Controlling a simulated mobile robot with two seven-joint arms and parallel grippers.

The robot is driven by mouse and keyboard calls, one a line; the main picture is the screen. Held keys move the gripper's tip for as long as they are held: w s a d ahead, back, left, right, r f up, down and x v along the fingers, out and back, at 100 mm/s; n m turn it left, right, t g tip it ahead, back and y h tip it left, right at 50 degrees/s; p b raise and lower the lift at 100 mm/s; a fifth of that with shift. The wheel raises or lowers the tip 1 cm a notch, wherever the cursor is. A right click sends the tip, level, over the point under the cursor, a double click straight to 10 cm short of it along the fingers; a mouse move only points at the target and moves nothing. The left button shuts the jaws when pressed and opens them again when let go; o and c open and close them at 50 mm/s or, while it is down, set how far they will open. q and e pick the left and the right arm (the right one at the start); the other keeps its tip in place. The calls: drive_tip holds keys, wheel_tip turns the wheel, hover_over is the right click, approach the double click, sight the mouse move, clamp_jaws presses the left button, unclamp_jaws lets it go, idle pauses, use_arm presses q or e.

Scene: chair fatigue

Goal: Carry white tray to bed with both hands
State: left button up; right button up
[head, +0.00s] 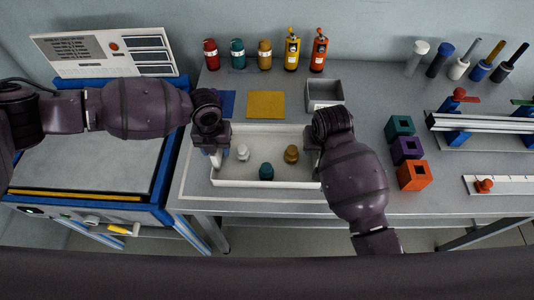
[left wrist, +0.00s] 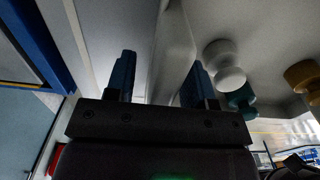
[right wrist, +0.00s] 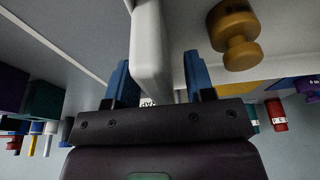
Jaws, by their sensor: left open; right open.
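The white tray (head: 232,183) lies on the grey table and holds a white knob-shaped weight (head: 243,153), a teal one (head: 266,171) and a brass one (head: 291,154). My left gripper (head: 214,158) is at the tray's left end. In the left wrist view its open fingers (left wrist: 160,80) stand either side of the tray wall (left wrist: 174,55). My right gripper is at the tray's right end, its fingers hidden by my arm in the head view. In the right wrist view its open fingers (right wrist: 155,80) straddle the tray wall (right wrist: 148,50). Contact cannot be told.
The blue-framed bed (head: 85,160) with a grey top stands left of the table. A grey bin (head: 324,93) and a yellow mat (head: 266,105) lie behind the tray. Several bottles (head: 237,54) line the back. Teal, purple and orange blocks (head: 413,175) stand right of my right arm.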

use_arm(q)
drive_tip(key=shift+c, duration=0.5)
use_arm(e)
drive_tip(key=shift+c, duration=0.5)
use_arm(q)
clamp_jaws()
use_arm(e)
clamp_jaws()
use_arm(q)
drive_tip(key=shift+r, duration=0.25)
use_arm(e)
drive_tip(key=shift+w+r, duration=0.1)
drive_tip(key=shift+r, duration=0.15)
